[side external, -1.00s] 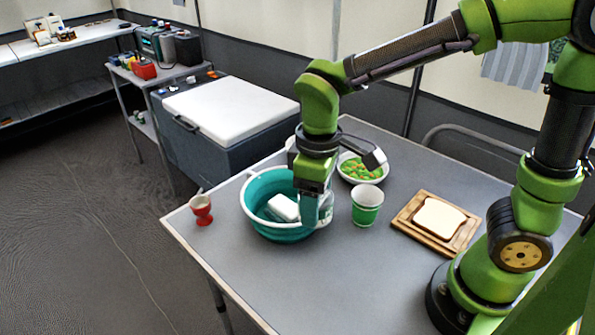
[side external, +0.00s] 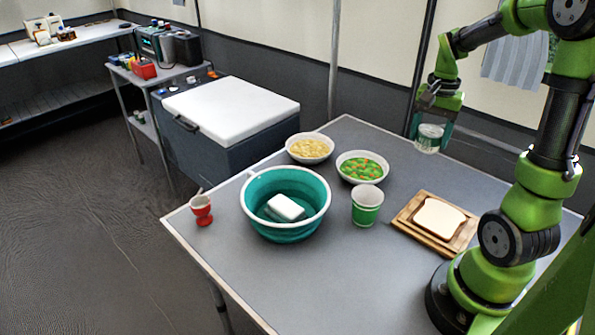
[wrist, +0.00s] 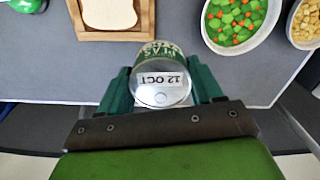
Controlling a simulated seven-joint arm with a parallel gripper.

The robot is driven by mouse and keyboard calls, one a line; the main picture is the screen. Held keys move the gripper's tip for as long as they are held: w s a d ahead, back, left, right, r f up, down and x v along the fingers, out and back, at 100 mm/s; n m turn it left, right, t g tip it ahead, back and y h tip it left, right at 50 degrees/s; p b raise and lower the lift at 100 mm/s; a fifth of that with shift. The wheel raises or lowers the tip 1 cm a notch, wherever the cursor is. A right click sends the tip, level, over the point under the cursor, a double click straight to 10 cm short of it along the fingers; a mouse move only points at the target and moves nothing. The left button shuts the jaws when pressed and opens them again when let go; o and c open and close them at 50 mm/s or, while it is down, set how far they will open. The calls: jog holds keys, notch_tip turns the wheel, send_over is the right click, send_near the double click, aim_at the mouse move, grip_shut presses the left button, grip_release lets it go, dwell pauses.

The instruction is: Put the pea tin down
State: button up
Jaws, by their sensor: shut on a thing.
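The pea tin (side external: 429,138) is held between the fingers of my gripper (side external: 435,118) in the side external view. In the wrist view the tin (wrist: 161,88) shows its silver end with a "12 OCT" label and part of a green pea label. My gripper (wrist: 162,92) is shut on its sides. The tin appears to be in the air near the back edge of the grey table (side external: 330,270). The exact gap below it is hard to tell.
A teal basin (side external: 262,228) holds a white block (side external: 285,207). The table behind the board is bare.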

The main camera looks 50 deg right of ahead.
jog(key=shift+s+d+m, duration=0.5)
jog(key=shift+s+d, duration=0.15)
jog(key=shift+d, duration=0.05)
jog(key=f, duration=0.9)
jog(key=shift+w+f, duration=0.3)
jog(key=w+d, duration=0.3)
jog(key=w+d+f, duration=0.1)
jog(key=w+d, duration=0.7)
jog(key=shift+f, duration=2.05)
jog(key=shift+f, duration=0.15)
jog(key=o, duration=1.1)
jog(key=shift+o, duration=0.2)
